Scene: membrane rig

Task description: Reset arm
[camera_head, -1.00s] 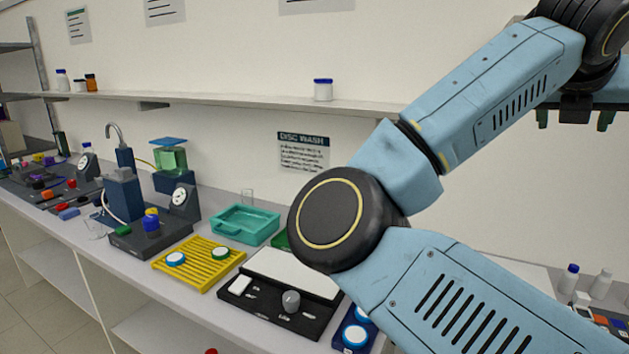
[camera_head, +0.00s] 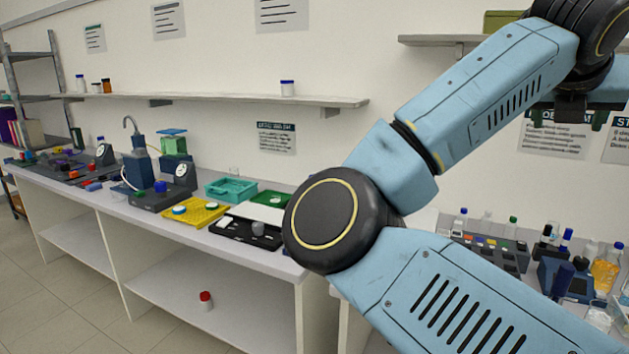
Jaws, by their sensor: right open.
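My right arm (camera_head: 490,90) fills the right half of the head view, bent at a large black elbow joint in front of the bench. My right gripper (camera_head: 569,117) is at the upper right, partly cut by the frame edge. Its two dark green fingertips are apart, with nothing seen between them. It is in front of the wall, above the right-hand bench. My left gripper does not show.
The left bench (camera_head: 88,205) carries a yellow rack (camera_head: 196,212), a teal tray (camera_head: 231,189), a black tray (camera_head: 246,231) and pump-like rigs. A red-capped bottle (camera_head: 206,301) stands on its lower shelf. Bottles and an amber flask (camera_head: 605,270) stand at right. Floor is clear at lower left.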

